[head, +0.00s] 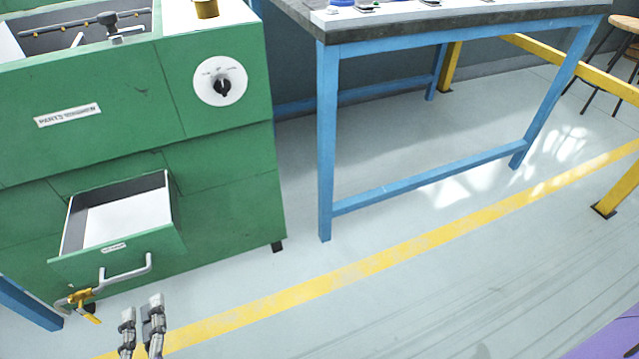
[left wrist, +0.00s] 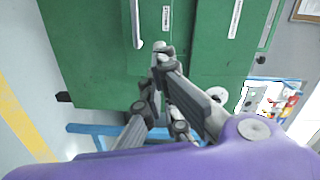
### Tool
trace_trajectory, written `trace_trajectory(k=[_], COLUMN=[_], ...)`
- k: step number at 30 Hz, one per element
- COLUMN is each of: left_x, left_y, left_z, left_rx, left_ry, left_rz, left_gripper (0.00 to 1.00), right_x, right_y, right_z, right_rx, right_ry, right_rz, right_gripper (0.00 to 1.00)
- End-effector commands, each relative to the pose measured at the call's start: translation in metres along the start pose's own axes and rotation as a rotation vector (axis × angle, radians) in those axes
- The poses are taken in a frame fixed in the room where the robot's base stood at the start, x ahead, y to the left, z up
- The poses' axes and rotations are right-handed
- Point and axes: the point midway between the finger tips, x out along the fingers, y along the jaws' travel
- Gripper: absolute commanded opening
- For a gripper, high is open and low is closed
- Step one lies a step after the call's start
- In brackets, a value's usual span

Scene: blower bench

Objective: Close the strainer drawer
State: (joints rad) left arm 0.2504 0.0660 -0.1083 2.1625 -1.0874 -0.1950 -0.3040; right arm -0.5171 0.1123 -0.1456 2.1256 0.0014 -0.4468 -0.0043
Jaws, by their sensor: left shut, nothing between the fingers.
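The strainer drawer (head: 117,253) sticks out of the front of the green parts washer (head: 110,104). Its pale inside shows from above and looks empty. A grey bar handle (head: 125,270) is on its front, below a small white label. In the left wrist view the handle (left wrist: 137,24) and the drawer front (left wrist: 183,45) are near the top. My left gripper (head: 141,315) is shut and empty, in front of and below the handle, apart from it in the head view. It also shows in the left wrist view (left wrist: 154,72). My right gripper is not in view.
A yellow valve (head: 80,297) sits low, left of the handle. A round dial (head: 220,81) is on the washer's upper right. A blue-legged bench (head: 327,140) stands to the right. The floor with its yellow line (head: 350,275) is clear in front.

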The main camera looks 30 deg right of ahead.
Motion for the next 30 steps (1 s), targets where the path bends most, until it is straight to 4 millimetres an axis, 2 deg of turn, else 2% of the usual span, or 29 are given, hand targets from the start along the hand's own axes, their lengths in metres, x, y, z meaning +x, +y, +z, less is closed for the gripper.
trace_trajectory(k=[1, 4, 10, 24, 30], left_x=[-0.001, -0.002, 0.013, 0.107, 0.131], left_y=[-0.010, -0.019, -0.022, -0.025, -0.024], left_z=[-0.002, -0.006, -0.009, -0.012, -0.012], left_rx=[0.080, 0.188, 0.231, 0.227, 0.227], left_ry=[0.006, 0.019, 0.028, 0.026, 0.026], left_rz=[-0.021, -0.043, -0.050, -0.048, -0.046], left_gripper=[0.00, 0.00, 0.00, 0.00, 0.00], right_x=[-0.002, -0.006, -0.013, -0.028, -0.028], right_y=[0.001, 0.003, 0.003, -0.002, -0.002], right_z=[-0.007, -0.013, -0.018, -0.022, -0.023], right_rx=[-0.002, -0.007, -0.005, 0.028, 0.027], right_ry=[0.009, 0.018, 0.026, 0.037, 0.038], right_rz=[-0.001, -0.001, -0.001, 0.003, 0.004], right_gripper=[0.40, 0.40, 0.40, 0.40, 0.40])
